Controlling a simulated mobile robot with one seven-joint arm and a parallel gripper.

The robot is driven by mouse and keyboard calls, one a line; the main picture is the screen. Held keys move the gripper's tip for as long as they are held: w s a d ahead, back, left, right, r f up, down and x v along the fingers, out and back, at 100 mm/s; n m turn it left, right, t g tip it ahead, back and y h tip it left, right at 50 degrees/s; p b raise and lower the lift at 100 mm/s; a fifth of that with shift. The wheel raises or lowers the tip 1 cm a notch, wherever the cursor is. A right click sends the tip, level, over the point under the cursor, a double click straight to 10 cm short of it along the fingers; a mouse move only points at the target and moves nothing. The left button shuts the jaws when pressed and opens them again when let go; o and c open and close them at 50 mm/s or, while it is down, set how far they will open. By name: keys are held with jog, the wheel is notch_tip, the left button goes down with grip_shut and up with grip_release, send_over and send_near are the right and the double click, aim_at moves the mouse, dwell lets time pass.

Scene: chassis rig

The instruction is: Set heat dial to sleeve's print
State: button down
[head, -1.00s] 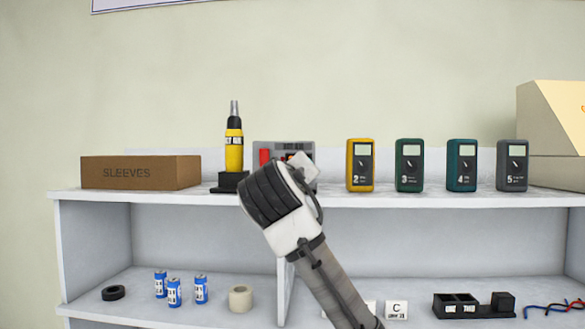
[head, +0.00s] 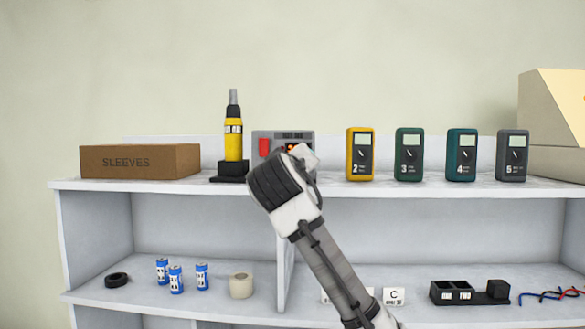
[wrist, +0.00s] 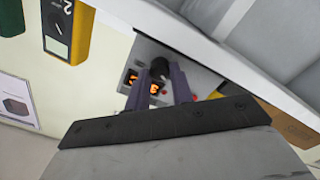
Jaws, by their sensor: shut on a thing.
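The heat station (head: 304,136) is a grey box on the upper shelf, mostly hidden behind my arm in the head view. It has a red switch (head: 264,147) and lit orange digits (wrist: 141,85), which I cannot read surely. In the wrist view my gripper (wrist: 161,74) has its two fingers on either side of a black dial (wrist: 160,66) on the station's panel, shut on it. The dial's mark is not visible. My fingers are hidden in the head view. The sleeves box (head: 140,161), brown and lettered SLEEVES, sits at the shelf's left; no printed setting is legible.
A yellow heat tool (head: 233,140) stands in a black holder (head: 230,171) left of the station. Several meters stand to its right, the nearest a yellow one (head: 360,154). The lower shelf holds blue cylinders (head: 175,279), a tape roll (head: 241,285) and a black block (head: 470,292).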

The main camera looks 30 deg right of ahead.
jog(key=shift+f+m+b, duration=0.15)
jog(key=shift+m+b, duration=0.2)
jog(key=shift+m, duration=0.25)
jog(key=m+b, duration=0.1)
jog(key=m, duration=1.2)
jog(key=shift+m, duration=0.3)
jog(key=shift+m+p, duration=0.3)
jog(key=shift+m, duration=1.1)
jog(key=shift+s+d, duration=0.1)
